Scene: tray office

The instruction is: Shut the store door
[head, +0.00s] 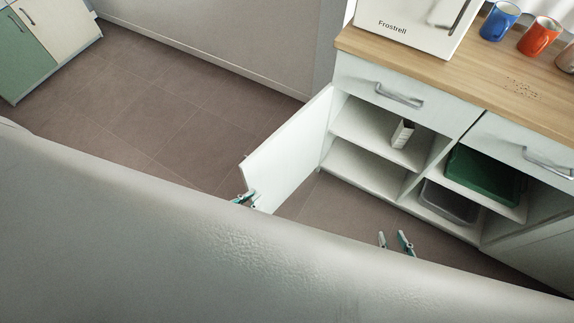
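The white store door (290,150) stands wide open on the left side of the cabinet, swung out over the floor. Its hinge edge is at the cabinet's left front, and its free edge points toward me. My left gripper (245,198) is at the lower free edge of the door; I cannot tell whether it touches it or how its fingers stand. My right gripper (397,243) is open and empty in front of the cabinet, its two fingertips apart. The lower parts of both grippers are hidden behind the large pale surface in the foreground.
The open cabinet has shelves (375,128) with a small white container (402,134), a green bin (484,176) and a grey bin (450,202). Drawers (385,88) above are shut. A white appliance (415,22) and mugs (500,21) stand on the wooden top. Floor at left is clear.

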